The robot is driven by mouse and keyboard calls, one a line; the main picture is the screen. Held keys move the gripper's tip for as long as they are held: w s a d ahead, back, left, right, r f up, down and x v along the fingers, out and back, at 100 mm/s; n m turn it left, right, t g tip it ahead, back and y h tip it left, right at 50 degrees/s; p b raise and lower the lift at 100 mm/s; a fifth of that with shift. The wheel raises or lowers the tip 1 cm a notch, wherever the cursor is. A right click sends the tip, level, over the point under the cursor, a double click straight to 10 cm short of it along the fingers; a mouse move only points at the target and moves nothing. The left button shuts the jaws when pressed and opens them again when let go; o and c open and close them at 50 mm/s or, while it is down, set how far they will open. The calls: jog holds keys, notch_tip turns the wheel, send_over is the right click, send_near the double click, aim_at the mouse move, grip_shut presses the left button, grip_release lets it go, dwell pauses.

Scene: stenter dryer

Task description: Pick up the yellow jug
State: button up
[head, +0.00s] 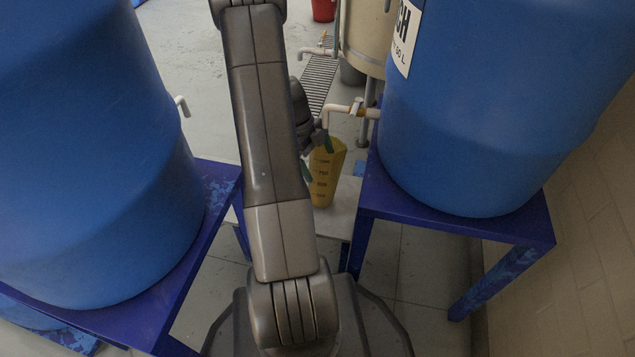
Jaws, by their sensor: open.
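The yellow jug (325,182) stands right of centre in the head view, on a pale low surface (345,210) between the two blue barrel stands. It has dark measuring marks on its side. My gripper (318,158) is open at the jug's upper left, with its greenish fingertips beside and over the jug's rim area. My arm hides part of the jug's left side and much of the gripper. I cannot tell whether the fingers touch the jug.
Large blue barrels stand on the left (90,130) and right (490,100) on blue stands (450,222). A tap (352,108) sticks out just above the jug. A beige tank (364,38), a floor grate (318,85) and a red bucket (323,9) are behind.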

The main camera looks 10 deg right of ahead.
jog(key=shift+s+d+f, duration=0.1)
jog(key=shift+d+f, duration=0.05)
jog(key=shift+f, duration=0.3)
jog(key=shift+r, duration=0.1)
grip_shut()
dwell(1.0)
